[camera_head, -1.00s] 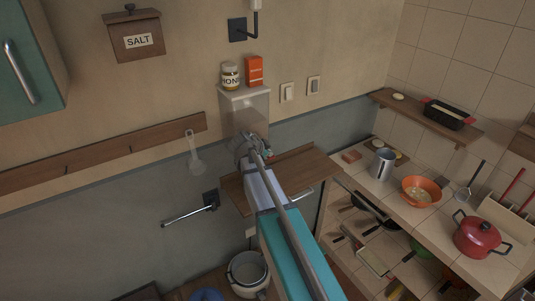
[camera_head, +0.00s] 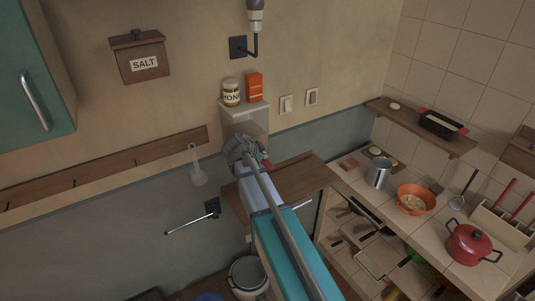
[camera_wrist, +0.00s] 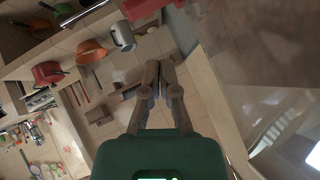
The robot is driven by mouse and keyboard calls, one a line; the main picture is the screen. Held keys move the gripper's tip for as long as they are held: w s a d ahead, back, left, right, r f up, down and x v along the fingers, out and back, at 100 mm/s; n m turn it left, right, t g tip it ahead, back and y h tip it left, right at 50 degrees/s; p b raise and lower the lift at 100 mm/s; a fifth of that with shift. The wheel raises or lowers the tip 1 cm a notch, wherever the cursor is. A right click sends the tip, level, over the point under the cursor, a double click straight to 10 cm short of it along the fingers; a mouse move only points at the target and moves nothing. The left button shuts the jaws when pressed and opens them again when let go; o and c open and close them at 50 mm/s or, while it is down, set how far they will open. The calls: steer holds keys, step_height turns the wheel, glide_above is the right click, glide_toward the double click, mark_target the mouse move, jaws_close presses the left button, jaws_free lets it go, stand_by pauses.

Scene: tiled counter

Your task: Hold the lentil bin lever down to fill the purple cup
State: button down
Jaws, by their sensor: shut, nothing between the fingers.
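A pale, translucent wall-mounted bin (camera_head: 246,120) in the head view seems to be the lentil bin. Its lower part is hidden behind my arm and wrist. A small red part (camera_head: 266,163) shows beside my wrist, and I cannot tell if it is the lever. I cannot make out the purple cup in either view. My gripper (camera_wrist: 159,68) is shut and empty in the wrist view, its fingertips together. In the head view my wrist is just in front of the bin, and the fingers cannot be made out. Contact with the bin cannot be told.
A honey jar (camera_head: 231,92) and an orange box (camera_head: 254,87) stand on top of the bin. A wooden shelf (camera_head: 298,178) lies beneath it. A metal wall bar (camera_head: 190,224) sticks out at left. The tiled counter at right holds a red pot (camera_head: 468,243) and an orange bowl (camera_head: 415,199).

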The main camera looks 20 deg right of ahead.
steer(key=w+p+v, duration=0.1)
steer(key=p+v, duration=0.3)
steer(key=v, duration=0.2)
steer(key=shift+a+r, duration=0.3)
stand_by(0.4)
steer(key=s+a+f+n+g+y+b, duration=0.2)
steer(key=s+f+n+b, duration=0.7)
steer(key=f, duration=0.5)
steer(key=s+a+f+n+g+y+b, duration=0.3)
steer(key=s+a+f+n+y+b, duration=0.2)
steer(key=s+f+n+b, duration=0.3)
steer(key=s+f+y+b, duration=0.1)
steer(key=s+f+b, duration=0.3)
steer(key=f, duration=0.1)
steer(key=shift+s+a+f+n, duration=0.2)
steer(key=shift+s+f+n, duration=0.1)
steer(key=shift+f+n, duration=0.1)
